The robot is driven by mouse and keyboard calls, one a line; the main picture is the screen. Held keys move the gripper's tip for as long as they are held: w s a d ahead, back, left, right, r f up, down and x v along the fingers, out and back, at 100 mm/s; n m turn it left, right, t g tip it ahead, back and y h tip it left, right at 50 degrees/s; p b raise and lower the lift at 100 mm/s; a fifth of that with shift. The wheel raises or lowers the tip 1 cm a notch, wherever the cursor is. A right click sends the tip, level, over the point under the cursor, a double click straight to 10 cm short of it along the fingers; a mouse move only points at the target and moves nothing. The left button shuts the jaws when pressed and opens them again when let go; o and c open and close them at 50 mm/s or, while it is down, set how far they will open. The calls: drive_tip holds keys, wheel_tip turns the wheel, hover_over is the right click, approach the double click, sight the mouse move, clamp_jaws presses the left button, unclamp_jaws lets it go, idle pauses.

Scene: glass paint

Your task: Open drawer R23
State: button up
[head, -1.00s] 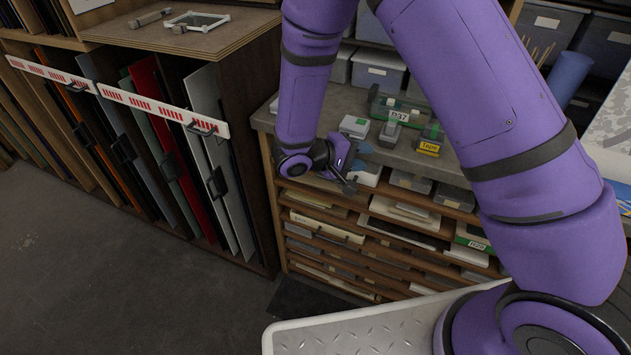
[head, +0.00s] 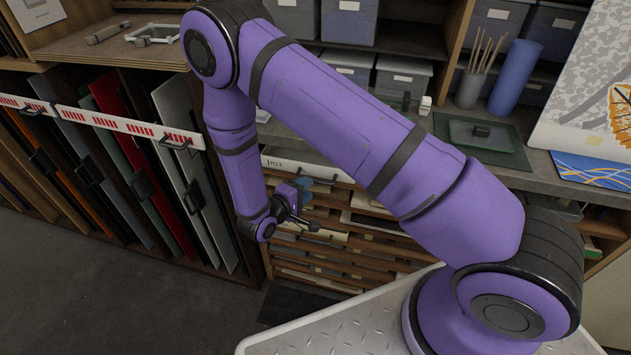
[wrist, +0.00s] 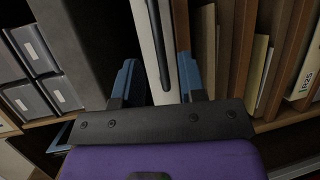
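Drawer R23 (head: 285,165) has a white front with an R23 label, at the top of the flat-file cabinet just under the worktop in the head view. My arm hides part of it. My gripper (head: 318,184) is low in front of the cabinet, by that drawer's front. In the wrist view my gripper (wrist: 157,82) has its two blue fingers apart. A white front (wrist: 144,40) with a long dark handle (wrist: 158,50) lies between them. I cannot tell whether the fingers touch the handle. The drawer looks shut, as far as it shows.
Several other shallow drawers and shelves (head: 330,270) lie below. The worktop (head: 540,180) above holds a dark green mat (head: 480,140) and a blue cylinder (head: 515,78). A rack of upright panels (head: 165,150) stands to the left. Open floor (head: 100,290) lies at lower left.

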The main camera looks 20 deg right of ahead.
sight(317, 181)
drive_tip(key=shift+x, duration=2.75)
drive_tip(key=shift+c, duration=0.2)
clamp_jaws()
